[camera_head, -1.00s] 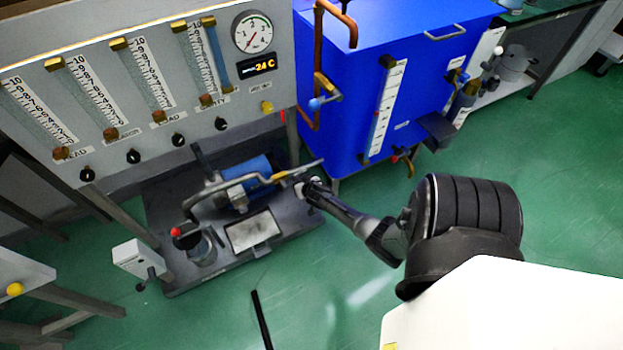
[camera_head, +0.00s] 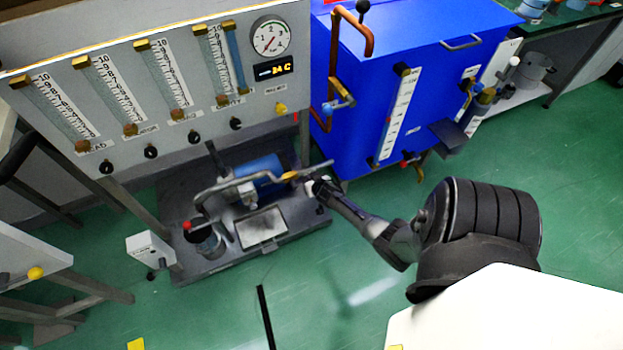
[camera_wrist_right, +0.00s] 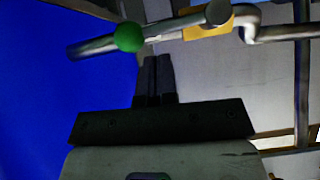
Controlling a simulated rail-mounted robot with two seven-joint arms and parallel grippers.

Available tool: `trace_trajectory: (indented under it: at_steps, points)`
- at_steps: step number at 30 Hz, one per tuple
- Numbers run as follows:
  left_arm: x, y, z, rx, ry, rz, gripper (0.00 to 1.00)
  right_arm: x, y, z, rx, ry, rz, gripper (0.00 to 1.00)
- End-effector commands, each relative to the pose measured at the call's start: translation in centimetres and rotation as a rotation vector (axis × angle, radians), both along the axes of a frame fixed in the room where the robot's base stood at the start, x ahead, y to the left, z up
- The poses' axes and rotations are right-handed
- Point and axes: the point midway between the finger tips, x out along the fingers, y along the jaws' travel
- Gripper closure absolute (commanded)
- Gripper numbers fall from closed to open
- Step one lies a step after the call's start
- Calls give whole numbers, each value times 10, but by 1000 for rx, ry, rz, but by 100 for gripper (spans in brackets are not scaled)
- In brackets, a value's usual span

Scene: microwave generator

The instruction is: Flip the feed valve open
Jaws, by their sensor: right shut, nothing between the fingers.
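A pipe (camera_head: 232,184) runs over the pump skid and carries a small yellow valve body (camera_head: 290,176), which I take for the feed valve. In the right wrist view the yellow body (camera_wrist_right: 207,25) sits on the silver pipe, with a round green knob (camera_wrist_right: 129,36) to its left. My right gripper (camera_head: 312,187) is beside the valve, at the pipe's right end. In the wrist view its fingers (camera_wrist_right: 157,62) are together and empty, tips just below and right of the green knob. I cannot tell whether they touch it. My left gripper is not seen.
A grey panel with flow tubes and a dial (camera_head: 270,37) stands behind the skid (camera_head: 205,268). A blue tank (camera_head: 440,80) with copper pipes stands to the right, close to my right gripper. Green floor (camera_head: 330,290) is open in front.

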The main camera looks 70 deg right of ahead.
Motion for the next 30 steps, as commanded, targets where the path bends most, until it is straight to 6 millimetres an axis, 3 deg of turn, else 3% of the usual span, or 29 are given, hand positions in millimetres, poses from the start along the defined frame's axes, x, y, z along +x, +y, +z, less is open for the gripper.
trace_trajectory:
  at_steps: [1, 3, 12, 21, 30]
  points:
    - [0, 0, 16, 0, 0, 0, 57, 1, 2, 16, 1, -1, 2, 100]
    - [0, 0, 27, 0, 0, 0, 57, 1, 5, 25, 1, -1, 4, 100]
    - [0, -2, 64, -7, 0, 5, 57, -34, 44, 55, 3, 1, 3, 100]
    - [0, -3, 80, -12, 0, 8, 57, -50, 64, 70, 1, 0, 4, 100]
    - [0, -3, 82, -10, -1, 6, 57, -54, 68, 71, 0, 1, 4, 100]
